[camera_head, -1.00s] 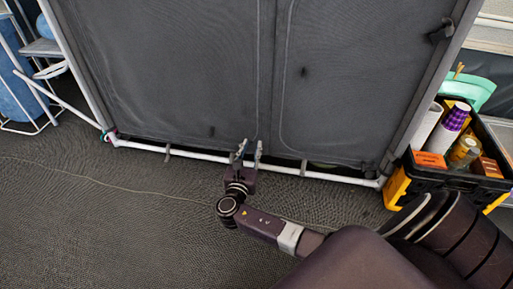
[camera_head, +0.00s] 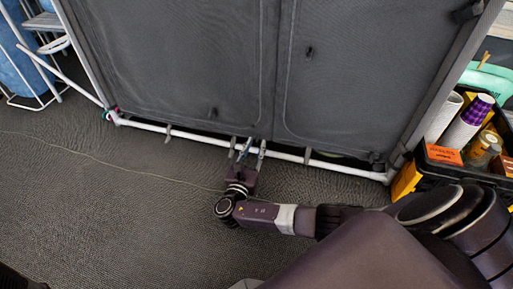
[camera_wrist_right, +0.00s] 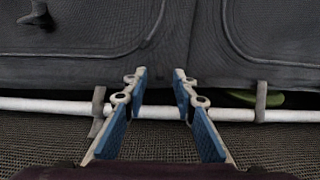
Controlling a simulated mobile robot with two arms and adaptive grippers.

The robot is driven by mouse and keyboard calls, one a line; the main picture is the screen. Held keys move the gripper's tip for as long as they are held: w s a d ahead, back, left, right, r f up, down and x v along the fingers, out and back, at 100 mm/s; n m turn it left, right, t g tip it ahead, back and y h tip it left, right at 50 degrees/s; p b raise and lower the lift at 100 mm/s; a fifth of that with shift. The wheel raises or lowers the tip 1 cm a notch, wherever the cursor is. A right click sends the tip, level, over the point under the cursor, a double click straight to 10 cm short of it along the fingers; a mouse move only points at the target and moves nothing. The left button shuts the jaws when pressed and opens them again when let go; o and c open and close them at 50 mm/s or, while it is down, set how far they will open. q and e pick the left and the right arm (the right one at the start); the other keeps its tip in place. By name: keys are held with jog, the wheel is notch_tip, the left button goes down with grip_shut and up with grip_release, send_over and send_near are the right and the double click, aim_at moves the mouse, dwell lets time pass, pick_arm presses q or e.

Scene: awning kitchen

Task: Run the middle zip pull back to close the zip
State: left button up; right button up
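A grey fabric panel (camera_head: 180,60) with two rounded, seam-edged sections fills the upper head view. A small dark pull (camera_head: 309,52) hangs on the right section. Another pull (camera_head: 212,112) sits low on the left section and shows at the top left of the right wrist view (camera_wrist_right: 38,14). I cannot tell which is the middle zip pull. My right gripper (camera_head: 249,144) is at the panel's bottom edge, right of and below the low pull. In the right wrist view its blue-padded fingers (camera_wrist_right: 160,78) are open with nothing between them. My left gripper is out of view.
A white bar (camera_head: 190,135) runs along the panel's bottom, with grey straps (camera_wrist_right: 260,103) around it. A black and yellow toolbox (camera_head: 440,172) with bottles stands at the right. A white-framed stand (camera_head: 55,45) is at the left. The carpet (camera_head: 90,220) in front is mostly clear.

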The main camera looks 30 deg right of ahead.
jog(key=shift+w+d, duration=0.45)
jog(key=shift+d, duration=0.1)
grip_shut()
